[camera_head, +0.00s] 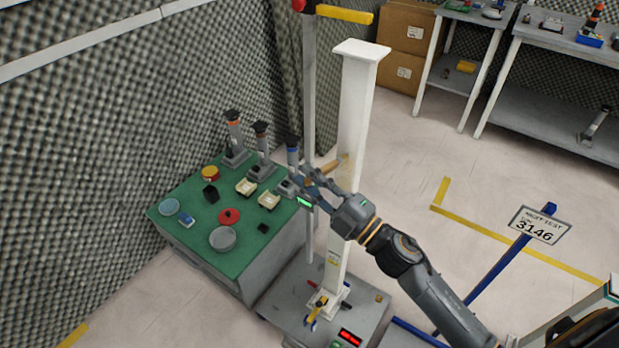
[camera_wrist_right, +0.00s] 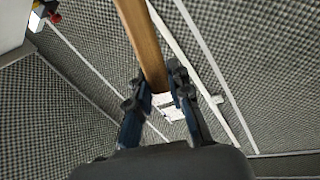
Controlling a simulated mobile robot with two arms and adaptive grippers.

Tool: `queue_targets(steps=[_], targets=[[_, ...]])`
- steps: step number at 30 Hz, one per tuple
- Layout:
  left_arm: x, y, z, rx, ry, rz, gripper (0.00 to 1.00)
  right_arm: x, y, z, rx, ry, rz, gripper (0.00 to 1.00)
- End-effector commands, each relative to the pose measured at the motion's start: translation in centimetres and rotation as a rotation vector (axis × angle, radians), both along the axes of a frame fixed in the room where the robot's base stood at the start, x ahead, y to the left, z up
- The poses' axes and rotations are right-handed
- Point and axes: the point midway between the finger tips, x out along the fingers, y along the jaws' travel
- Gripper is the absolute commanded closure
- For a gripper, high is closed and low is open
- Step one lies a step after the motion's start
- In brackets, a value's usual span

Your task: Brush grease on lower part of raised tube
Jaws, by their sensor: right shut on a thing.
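A tall white post (camera_head: 357,110) with a flat top plate rises from a grey base plate (camera_head: 275,308); it seems to be the tube. My right gripper (camera_head: 312,186) is beside the post, shut on a wooden brush handle (camera_head: 331,166) that points toward the post. In the right wrist view the handle (camera_wrist_right: 146,45) runs up from between the fingers (camera_wrist_right: 161,92). The bristles cannot be made out, nor whether they touch the post. My left gripper is not in view.
A green-topped bench (camera_head: 190,238) left of the post holds cream trays (camera_head: 269,200), a red knob (camera_head: 229,216), a round dish (camera_head: 222,239) and several upright fixtures (camera_head: 234,135). A grey pole (camera_head: 309,90) with a yellow arm (camera_head: 344,15) stands close behind.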

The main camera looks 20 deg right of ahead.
Motion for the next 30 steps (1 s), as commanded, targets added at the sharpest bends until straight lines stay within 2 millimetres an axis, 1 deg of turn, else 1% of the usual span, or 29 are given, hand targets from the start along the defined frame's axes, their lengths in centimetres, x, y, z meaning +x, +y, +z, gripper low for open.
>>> queue_targets(steps=[12, 15, 20, 25, 30], targets=[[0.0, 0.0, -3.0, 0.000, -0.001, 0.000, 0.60, 0.0, 0.0, -3.6, 0.001, 0.000, 0.001, 1.00], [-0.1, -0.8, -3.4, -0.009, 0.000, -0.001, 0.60, 0.0, 0.0, -4.1, 0.002, 0.001, 0.001, 1.00], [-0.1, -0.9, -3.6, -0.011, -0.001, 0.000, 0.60, 0.0, 0.0, -4.4, 0.002, 0.001, 0.001, 1.00], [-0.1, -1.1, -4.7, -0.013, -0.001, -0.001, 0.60, 0.0, 0.0, -5.8, 0.002, 0.002, 0.001, 1.00], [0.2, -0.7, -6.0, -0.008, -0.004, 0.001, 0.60, 0.0, 0.0, -7.4, 0.001, 0.002, 0.001, 1.00]])
